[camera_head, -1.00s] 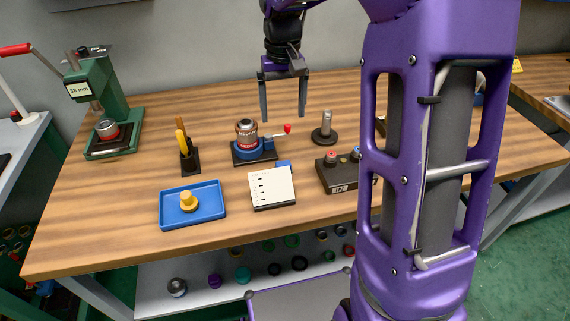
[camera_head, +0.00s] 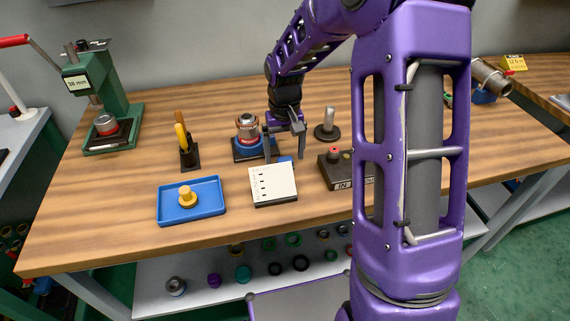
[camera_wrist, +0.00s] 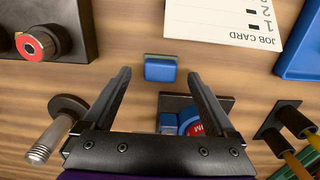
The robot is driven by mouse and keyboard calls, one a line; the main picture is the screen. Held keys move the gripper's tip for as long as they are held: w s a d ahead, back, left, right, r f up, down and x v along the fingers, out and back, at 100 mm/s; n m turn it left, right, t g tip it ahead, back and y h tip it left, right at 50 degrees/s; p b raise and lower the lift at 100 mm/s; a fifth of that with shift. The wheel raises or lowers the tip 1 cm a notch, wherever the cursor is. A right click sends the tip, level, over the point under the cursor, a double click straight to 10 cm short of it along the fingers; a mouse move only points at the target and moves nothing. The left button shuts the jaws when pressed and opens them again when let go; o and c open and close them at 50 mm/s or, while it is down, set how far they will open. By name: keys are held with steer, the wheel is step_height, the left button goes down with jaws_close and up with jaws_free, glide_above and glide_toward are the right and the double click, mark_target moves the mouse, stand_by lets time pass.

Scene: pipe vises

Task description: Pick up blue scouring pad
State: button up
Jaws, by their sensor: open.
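The blue scouring pad (camera_wrist: 160,69) lies on the wooden bench in the wrist view, a small blue block with a thin greenish strip along one edge. In the head view the blue pad (camera_head: 285,159) shows only in part, behind the job card and below my gripper. My gripper (camera_head: 283,154) is open and empty above the bench there, pointing down. In the wrist view the fingers of my gripper (camera_wrist: 160,74) stand apart on either side of the pad, with no contact visible.
The job card (camera_head: 273,184) lies close in front of the pad. A black button box (camera_head: 343,170) and blue tray (camera_head: 191,201) are nearby.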

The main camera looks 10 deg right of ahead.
steer(key=shift+f, duration=0.15)
steer(key=c, duration=1.4)
jaws_close()
